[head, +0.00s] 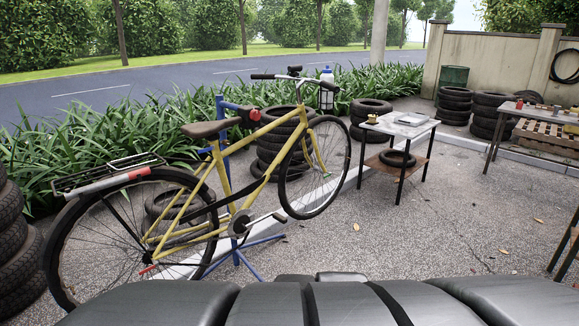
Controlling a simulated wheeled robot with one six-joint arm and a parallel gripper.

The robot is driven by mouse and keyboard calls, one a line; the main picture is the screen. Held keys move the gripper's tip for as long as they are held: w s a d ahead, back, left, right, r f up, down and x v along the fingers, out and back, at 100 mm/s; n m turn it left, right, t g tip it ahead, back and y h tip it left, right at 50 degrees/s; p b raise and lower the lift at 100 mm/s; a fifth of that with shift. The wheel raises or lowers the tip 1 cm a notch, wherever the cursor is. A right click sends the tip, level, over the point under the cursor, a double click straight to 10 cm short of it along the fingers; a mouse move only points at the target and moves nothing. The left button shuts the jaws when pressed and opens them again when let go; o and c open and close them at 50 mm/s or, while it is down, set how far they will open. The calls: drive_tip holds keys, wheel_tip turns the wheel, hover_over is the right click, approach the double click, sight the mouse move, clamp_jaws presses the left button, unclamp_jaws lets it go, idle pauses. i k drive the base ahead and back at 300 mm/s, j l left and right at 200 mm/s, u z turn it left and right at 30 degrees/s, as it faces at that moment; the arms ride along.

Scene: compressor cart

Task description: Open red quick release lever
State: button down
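A yellow bicycle (228,205) hangs tilted on a blue repair stand (222,150), its rear wheel to the left. A small red piece (148,269) at the lower left of the frame, by the rear wheel's hub, looks like the quick release lever. It is too small to tell whether it is open or closed. Another red part (254,115) sits where the stand's clamp meets the bicycle's upper frame. My gripper is not in view; only dark parts of my own body show along the bottom edge.
Stacked tires (15,245) stand at the far left, and another stack (284,140) stands behind the bicycle. A small table (396,125) stands to the right, with a wooden pallet (548,132) beyond. Gravelly ground (400,240) right of the bicycle is open. The stand's blue legs (262,241) spread low.

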sight(156, 263)
drive_tip(key=i+j, duration=0.15)
drive_tip(key=j, duration=0.25)
drive_tip(key=i+j, duration=0.15)
drive_tip(key=j, duration=0.25)
drive_tip(key=i+j, duration=0.15)
drive_tip(key=j, duration=0.2)
drive_tip(key=i+j, duration=0.15)
drive_tip(key=j, duration=0.25)
drive_tip(key=z, duration=0.05)
